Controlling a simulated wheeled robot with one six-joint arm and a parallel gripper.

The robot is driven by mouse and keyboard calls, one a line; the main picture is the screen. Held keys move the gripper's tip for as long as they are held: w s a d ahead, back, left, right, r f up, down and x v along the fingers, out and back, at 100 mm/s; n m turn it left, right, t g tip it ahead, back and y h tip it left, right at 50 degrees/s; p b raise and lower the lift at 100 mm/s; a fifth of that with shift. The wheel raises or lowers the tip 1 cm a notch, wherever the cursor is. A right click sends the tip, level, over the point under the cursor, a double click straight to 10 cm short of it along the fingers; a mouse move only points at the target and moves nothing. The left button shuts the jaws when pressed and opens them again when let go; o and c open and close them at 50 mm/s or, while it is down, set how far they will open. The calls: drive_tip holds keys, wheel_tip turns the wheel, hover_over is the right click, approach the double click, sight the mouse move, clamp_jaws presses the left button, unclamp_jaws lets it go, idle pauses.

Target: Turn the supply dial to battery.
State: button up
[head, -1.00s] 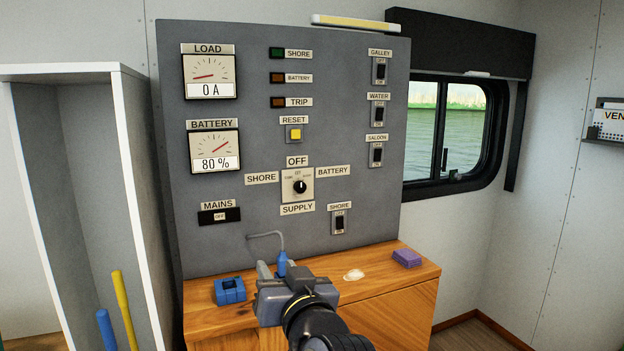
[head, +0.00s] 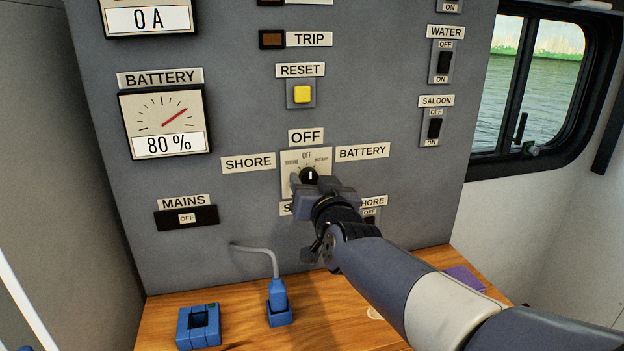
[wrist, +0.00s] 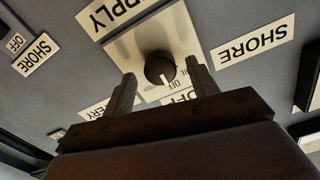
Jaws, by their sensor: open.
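The supply dial (head: 309,175) is a round black knob on a pale square plate, on the grey panel. Its white mark points up at OFF, with SHORE to the left and BATTERY (head: 362,152) to the right. My gripper (head: 311,184) is at the dial and hides the lower part of the plate and most of the SUPPLY label. In the wrist view, which is upside down, the dial (wrist: 160,66) shows between the tips of my open gripper (wrist: 161,72). A gap shows on each side of the knob. I cannot tell how deep the tips reach.
The yellow reset button (head: 302,94) is above the dial. The mains switch (head: 187,217) at the left reads OFF. A lower SHORE switch (head: 371,217) is partly behind my arm. On the wooden counter are a blue plug (head: 278,297) with a grey cable and a blue socket block (head: 198,326).

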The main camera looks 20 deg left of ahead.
drive_tip(key=shift+w+a, duration=0.35)
drive_tip(key=shift+w, duration=0.2)
drive_tip(key=shift+c, duration=0.3)
drive_tip(key=c, duration=0.9)
drive_tip(key=shift+c, duration=0.2)
drive_tip(key=shift+f, duration=0.1)
drive_tip(key=m+b, duration=0.3)
drive_tip(key=shift+m, duration=0.4)
drive_tip(key=m+b, duration=0.2)
drive_tip(key=m, duration=0.2)
drive_tip(key=shift+m, duration=0.7)
